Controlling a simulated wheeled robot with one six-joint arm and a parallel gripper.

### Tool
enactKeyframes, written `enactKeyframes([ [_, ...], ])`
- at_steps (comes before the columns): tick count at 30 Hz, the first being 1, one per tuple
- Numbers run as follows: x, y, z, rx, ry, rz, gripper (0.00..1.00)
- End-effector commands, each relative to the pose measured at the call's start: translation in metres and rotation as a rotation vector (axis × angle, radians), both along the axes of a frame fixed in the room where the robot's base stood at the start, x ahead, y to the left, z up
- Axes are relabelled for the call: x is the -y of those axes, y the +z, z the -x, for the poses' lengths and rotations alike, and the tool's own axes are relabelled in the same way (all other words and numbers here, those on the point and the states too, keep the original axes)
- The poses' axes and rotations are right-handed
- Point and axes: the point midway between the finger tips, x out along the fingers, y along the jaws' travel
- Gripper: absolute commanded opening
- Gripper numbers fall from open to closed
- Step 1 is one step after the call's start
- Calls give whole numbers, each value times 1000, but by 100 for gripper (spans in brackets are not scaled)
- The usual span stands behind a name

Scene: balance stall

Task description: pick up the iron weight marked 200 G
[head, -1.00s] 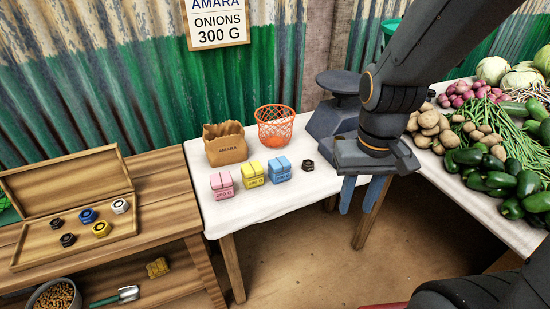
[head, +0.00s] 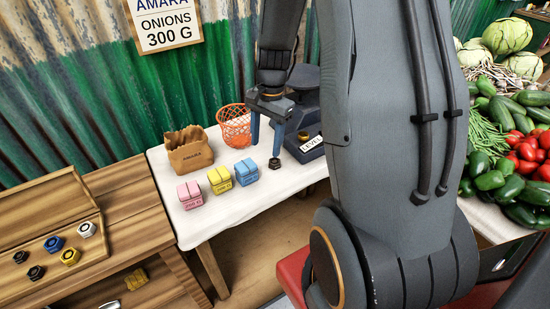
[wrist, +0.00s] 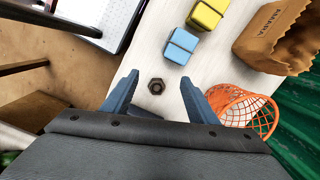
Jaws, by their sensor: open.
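A small dark hexagonal iron weight (head: 274,163) stands on the white-topped table, right of the blue block; its marking is too small to read. In the wrist view the weight (wrist: 156,86) shows between my two blue fingers, with table surface around it. My gripper (head: 265,150) is open and empty, pointing down above the weight; the right finger's tip appears just over it in the head view. The gap in height is hard to judge. More weights, black, blue, yellow and white, sit in an open wooden case (head: 99,236) at left, their marks unreadable.
Pink (head: 190,195), yellow (head: 220,180) and blue (head: 246,172) blocks stand left of the weight. A brown paper bag (head: 188,150) and an orange basket (head: 235,127) stand behind. A dark scale (head: 304,77) is close on the right. Vegetables cover the right-hand table.

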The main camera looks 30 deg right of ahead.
Motion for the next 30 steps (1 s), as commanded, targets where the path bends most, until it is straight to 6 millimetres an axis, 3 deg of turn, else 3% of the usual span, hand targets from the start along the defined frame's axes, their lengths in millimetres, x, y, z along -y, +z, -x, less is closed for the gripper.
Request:
enactKeyframes([
  [3, 32, -12, -15, -23, -222, -19, 53],
  [9, 55, -25, -25, -40, -401, -35, 53],
  [30, 47, -96, -21, -41, -416, -35, 53],
])
